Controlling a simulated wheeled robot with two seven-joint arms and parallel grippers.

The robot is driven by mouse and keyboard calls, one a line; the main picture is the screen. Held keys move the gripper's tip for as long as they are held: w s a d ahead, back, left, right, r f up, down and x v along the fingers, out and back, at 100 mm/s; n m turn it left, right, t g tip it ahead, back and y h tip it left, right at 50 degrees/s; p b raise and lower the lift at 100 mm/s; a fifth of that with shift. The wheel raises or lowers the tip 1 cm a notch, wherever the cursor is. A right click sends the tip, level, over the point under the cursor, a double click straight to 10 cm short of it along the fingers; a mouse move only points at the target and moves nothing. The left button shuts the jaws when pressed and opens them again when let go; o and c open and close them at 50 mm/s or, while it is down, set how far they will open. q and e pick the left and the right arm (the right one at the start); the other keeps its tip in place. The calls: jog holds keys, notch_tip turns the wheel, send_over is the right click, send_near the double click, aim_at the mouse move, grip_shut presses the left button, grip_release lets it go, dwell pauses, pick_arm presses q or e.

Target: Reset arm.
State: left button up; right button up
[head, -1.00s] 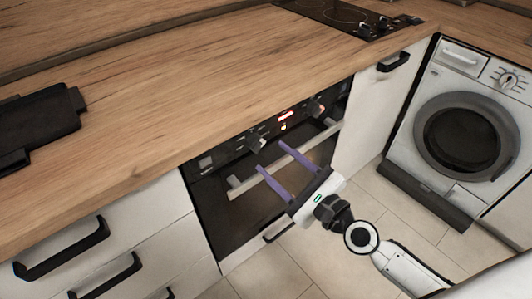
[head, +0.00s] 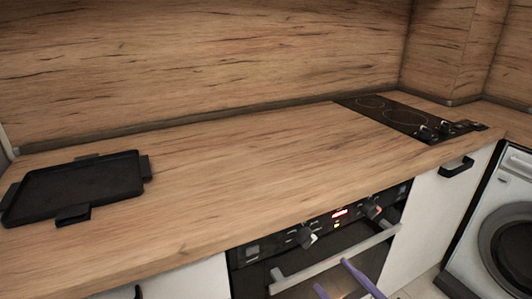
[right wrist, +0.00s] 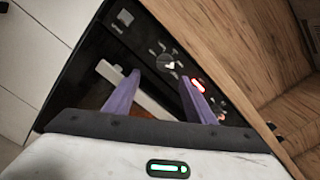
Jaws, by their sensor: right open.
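My right gripper (head: 332,275) shows at the bottom edge of the head view. Only its purple fingers are visible there; they are apart with nothing between them. They appear in front of the oven (head: 350,275), near its light bar handle (head: 325,267); I cannot tell how wide the gap is. In the right wrist view the two fingers (right wrist: 160,80) are spread and empty, with the oven's handle (right wrist: 125,87) and knob (right wrist: 168,63) beyond. My left gripper is not in view.
The wooden worktop (head: 240,175) is mostly clear. A black tray (head: 75,188) lies on its left end and a black hob (head: 400,117) is at the right. A washing machine (head: 500,225) stands right of a white cupboard (head: 440,205).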

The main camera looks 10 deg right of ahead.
jog(key=s+a+f+n+g+h+p, duration=0.1)
jog(key=s+f+n+g+h, duration=0.1)
jog(key=s+f+n+g, duration=0.2)
jog(key=s+a+f+n+g+h+p, duration=0.1)
jog(key=s+f+n+g, duration=0.3)
jog(key=s+f+n, duration=0.7)
notch_tip(320, 180, down, 5)
jog(key=a+n, duration=0.1)
jog(key=n, duration=1)
jog(key=shift+s+a+n+h, duration=0.25)
jog(key=shift+n+h, duration=0.15)
jog(key=shift+r, duration=0.1)
